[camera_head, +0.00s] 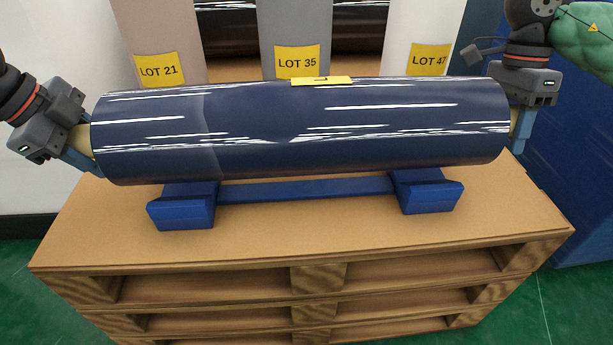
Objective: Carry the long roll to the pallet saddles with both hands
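The long roll (300,130), wrapped in shiny dark blue film, lies level across the picture over the blue pallet saddles (182,212). The right-hand saddle (430,196) also shows under it. I cannot tell whether the roll rests on them or hangs just above. A yellow label (321,80) is on its top. My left gripper (80,145) is at the left end, closed on the pale core stub. My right gripper (517,127) is at the right end, on the core there. The far fingers are partly hidden.
The saddles, joined by a blue bar (305,190), stand on a brown-topped stack of wooden pallets (310,250). Behind are panels with yellow cards LOT 21 (159,70), LOT 35 (297,62) and LOT 47 (430,60). Dark rolls show between them. A blue surface (580,170) stands close at right.

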